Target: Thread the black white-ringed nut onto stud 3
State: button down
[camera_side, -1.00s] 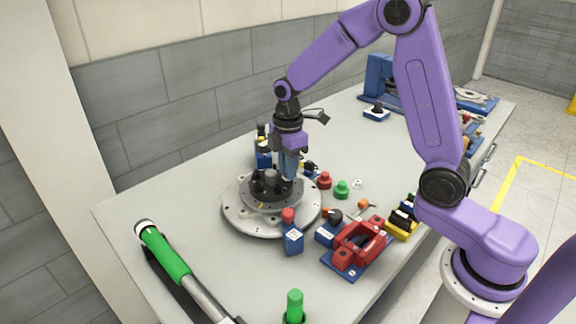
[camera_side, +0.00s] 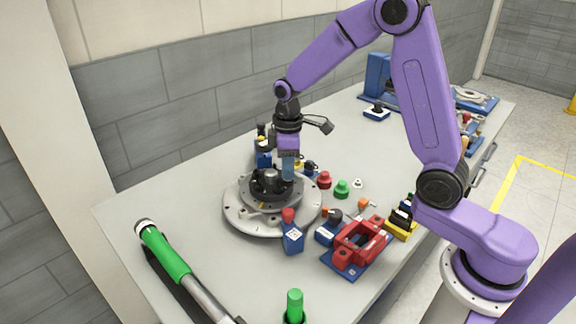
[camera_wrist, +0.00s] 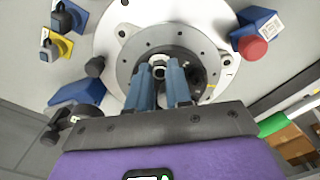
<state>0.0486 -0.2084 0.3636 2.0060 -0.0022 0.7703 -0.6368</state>
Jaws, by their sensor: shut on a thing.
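My gripper (camera_side: 288,178) points straight down over the round hub (camera_side: 248,204) on the bench; it also shows in the wrist view (camera_wrist: 160,78). Its blue fingers are closed around a small piece with a pale ring, the nut (camera_wrist: 158,70), at the fingertips. The nut's dark body is mostly hidden between the fingers, and the side view does not show it. The fingertips are at the hub's raised dark centre. The stud numbers cannot be read, and I cannot tell whether the nut touches a stud.
The hub sits on a pale round plate (camera_side: 237,220). A blue block with a red knob (camera_side: 292,240) stands in front of it. Red (camera_side: 324,180) and green (camera_side: 342,188) knobs and a red fixture (camera_side: 360,243) lie right. A green-handled tool (camera_side: 165,252) lies front left.

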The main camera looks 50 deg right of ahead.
dwell(0.3)
jog(key=m, duration=0.3)
jog(key=shift+f+m, duration=0.1)
jog(key=shift+m, duration=0.2)
jog(key=c, duration=1)
grip_release()
jog(key=c, duration=0.3)
jog(key=shift+c, duration=0.2)
jog(key=shift+n, duration=1.8)
